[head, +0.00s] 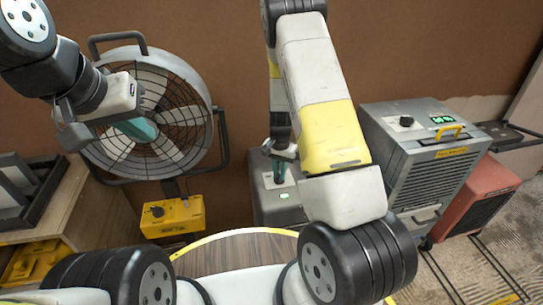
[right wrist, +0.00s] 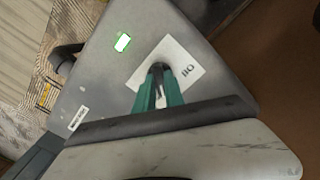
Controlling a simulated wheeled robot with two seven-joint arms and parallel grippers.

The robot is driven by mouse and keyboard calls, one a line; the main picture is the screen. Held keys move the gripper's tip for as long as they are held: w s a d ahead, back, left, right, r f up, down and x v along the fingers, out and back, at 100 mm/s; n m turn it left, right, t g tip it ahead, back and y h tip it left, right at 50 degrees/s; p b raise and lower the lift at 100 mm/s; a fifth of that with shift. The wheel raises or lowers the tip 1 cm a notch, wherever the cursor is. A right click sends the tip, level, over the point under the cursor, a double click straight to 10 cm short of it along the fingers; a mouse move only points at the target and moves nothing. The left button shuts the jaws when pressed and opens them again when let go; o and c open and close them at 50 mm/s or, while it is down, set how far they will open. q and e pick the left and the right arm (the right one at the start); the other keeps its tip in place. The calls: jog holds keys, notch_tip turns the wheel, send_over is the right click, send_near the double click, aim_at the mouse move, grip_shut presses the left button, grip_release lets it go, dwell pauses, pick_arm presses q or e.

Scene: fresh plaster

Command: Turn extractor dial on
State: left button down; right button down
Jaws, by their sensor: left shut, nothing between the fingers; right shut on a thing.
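The extractor seems to be the low grey box (head: 262,205) at the middle back, with a small lit green display (head: 284,195). In the right wrist view its grey top (right wrist: 95,75) carries the green display (right wrist: 122,42) and a white label (right wrist: 182,62) with dial markings. My right gripper (head: 281,168) reaches down to this top. In the right wrist view its teal fingers (right wrist: 158,88) are shut on a dark dial at the label, mostly hidden between them, so its setting cannot be read. My left gripper (head: 142,130) is shut and empty in front of the fan.
A large caged fan (head: 185,85) stands at the left with a yellow control box (head: 172,217) below it. A grey dehumidifier-like unit (head: 430,160) with a black knob (head: 406,121) and a red unit (head: 484,195) stand at right. A round wooden table (head: 235,250) is in front.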

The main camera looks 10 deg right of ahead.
aim_at(279, 174)
jog(key=shift+m, duration=0.9)
jog(key=c, duration=1.4)
grip_release()
jog(key=shift+c, duration=0.2)
jog(key=shift+r, duration=3.9)
